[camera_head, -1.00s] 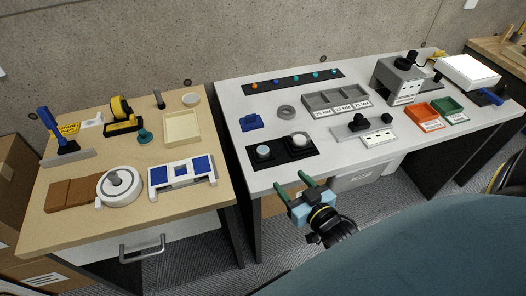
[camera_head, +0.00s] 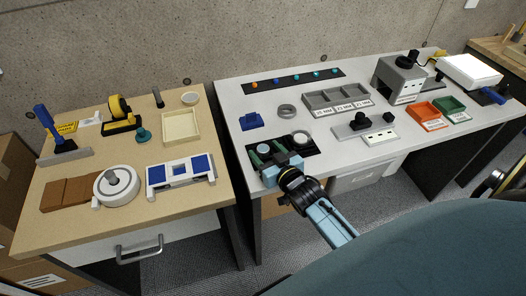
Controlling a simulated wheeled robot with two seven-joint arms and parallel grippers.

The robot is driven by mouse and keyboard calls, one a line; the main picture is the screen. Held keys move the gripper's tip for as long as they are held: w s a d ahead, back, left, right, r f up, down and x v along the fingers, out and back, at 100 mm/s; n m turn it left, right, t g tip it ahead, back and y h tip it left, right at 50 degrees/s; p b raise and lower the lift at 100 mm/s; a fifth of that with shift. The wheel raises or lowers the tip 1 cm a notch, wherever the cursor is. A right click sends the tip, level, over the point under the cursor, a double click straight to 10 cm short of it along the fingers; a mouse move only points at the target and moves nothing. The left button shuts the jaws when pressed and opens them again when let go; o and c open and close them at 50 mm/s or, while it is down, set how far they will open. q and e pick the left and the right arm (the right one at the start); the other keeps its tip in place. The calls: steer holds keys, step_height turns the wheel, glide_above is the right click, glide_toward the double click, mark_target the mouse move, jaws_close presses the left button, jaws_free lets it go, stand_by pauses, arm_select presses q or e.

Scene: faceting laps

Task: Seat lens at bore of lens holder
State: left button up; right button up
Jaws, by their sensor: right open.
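A pale, bluish round lens (camera_head: 264,149) is on the black mat (camera_head: 312,152) at the front left of the white table. Beside it on the right, on the same mat, is a round piece with a light ring and a dark rim (camera_head: 301,138), which looks like the lens holder; its bore is too small to make out. My right gripper (camera_head: 265,152) is open, its green fingers reaching over the mat on either side of the lens. I cannot tell whether they touch it. Its body hides the mat's front edge. My left gripper is not in view.
A grey ring (camera_head: 286,110) and a blue block (camera_head: 251,121) lie behind the mat. A grey labelled tray (camera_head: 337,99) and a grey plate with black knobs (camera_head: 364,127) stand to the right. The wooden table (camera_head: 110,225) at left holds several tools.

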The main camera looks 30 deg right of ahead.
steer(key=shift+w, duration=0.3)
steer(key=c, duration=1.1)
